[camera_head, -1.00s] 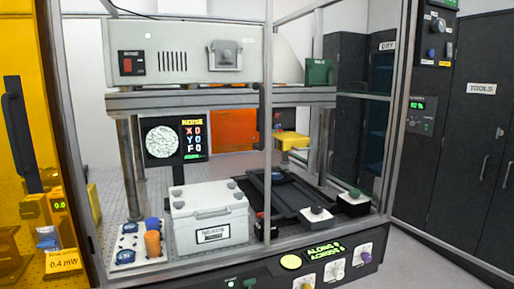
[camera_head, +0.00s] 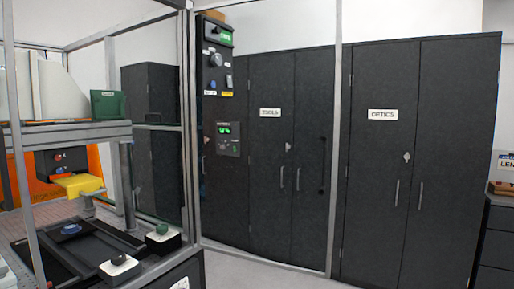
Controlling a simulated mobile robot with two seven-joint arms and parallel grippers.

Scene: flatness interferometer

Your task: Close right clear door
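The right clear door (camera_head: 334,150) stands open in the head view, swung out to the right of the machine's enclosure. Its thin grey frame runs from the enclosure's corner post (camera_head: 188,130) to a far upright in front of the dark cabinets. The pane is see-through, so the cabinets show through it. A dark vertical bar near the far upright looks like the door's handle (camera_head: 321,178). Neither of my grippers is in view.
A control panel (camera_head: 222,100) is by the corner post. Some grey floor shows below the door.

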